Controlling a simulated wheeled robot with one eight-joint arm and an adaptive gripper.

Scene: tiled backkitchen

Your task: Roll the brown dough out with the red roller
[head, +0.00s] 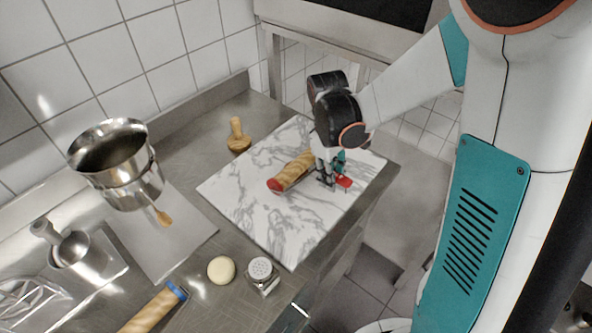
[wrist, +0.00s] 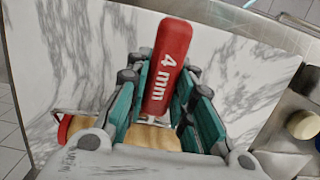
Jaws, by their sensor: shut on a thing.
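The red roller has a wooden barrel (head: 296,168) with a red end (head: 275,185), low over or on the marble board (head: 240,195); I cannot tell if it touches. My gripper (head: 328,178) is at its right end, above the board. In the wrist view, my gripper (wrist: 160,95) is shut on a red piece marked "4 mm" (wrist: 168,62), with the wooden barrel (wrist: 150,136) below, partly hidden by the fingers. A red piece (head: 343,181) also shows beside the fingers in the head view. I see no brown dough apart from the roller; it may be hidden.
A blue-ended roller (head: 152,309), a pale round piece (head: 221,270) and a metal shaker (head: 262,272) lie in front of the board. A wooden tool (head: 238,138) stands behind it. A metal pot (head: 116,165) is left. The counter edge is close on the right.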

